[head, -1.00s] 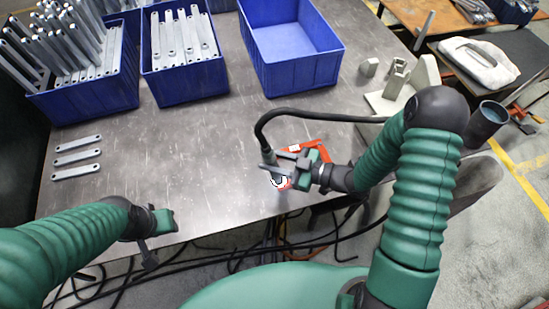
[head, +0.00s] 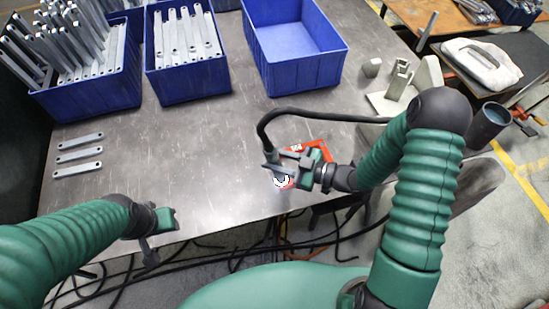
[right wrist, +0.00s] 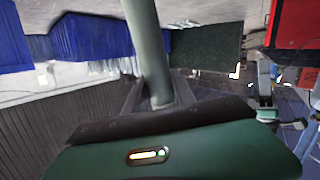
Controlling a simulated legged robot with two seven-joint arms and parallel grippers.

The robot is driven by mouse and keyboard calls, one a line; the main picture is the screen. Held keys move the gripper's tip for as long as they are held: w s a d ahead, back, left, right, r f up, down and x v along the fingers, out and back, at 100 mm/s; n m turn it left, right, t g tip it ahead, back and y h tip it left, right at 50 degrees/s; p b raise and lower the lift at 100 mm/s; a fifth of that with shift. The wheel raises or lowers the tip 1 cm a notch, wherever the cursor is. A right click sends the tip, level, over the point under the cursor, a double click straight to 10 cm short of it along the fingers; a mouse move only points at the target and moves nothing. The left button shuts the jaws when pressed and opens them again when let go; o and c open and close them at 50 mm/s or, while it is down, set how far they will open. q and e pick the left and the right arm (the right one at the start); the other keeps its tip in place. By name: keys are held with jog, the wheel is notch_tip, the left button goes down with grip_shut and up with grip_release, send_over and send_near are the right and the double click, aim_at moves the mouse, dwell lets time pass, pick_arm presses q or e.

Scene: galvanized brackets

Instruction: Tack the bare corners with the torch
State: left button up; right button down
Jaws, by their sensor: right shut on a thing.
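My right gripper (head: 285,159) is shut on the torch (head: 271,160), whose black cable loops up and away to the right. The torch is low over the table's front edge. A white glow (head: 281,182) shows just below it, and the part there is mostly hidden. In the right wrist view the torch appears as a grey cylinder (right wrist: 148,45) rising from the jaws. A red-orange square (head: 318,146) lies beside and partly under the right gripper. My left gripper (head: 158,235) hangs at the front edge, apart from everything; its finger gap is unclear.
Three grey bars (head: 78,156) lie at the left. Two blue bins (head: 95,95) (head: 190,84) hold several metal bars; a third bin (head: 295,74) is empty. A pale fixture (head: 388,103) stands at the right. The table's middle (head: 180,140) is clear. Cables hang below the front edge.

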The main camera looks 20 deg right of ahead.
aim_at(275, 148)
jog(key=shift+d, duration=0.1)
jog(key=shift+s, duration=0.1)
dwell(0.3)
notch_tip(275, 148, up, 6)
jog(key=p, duration=0.5)
jog(key=shift+r+p, duration=0.1)
jog(key=shift+p, duration=0.2)
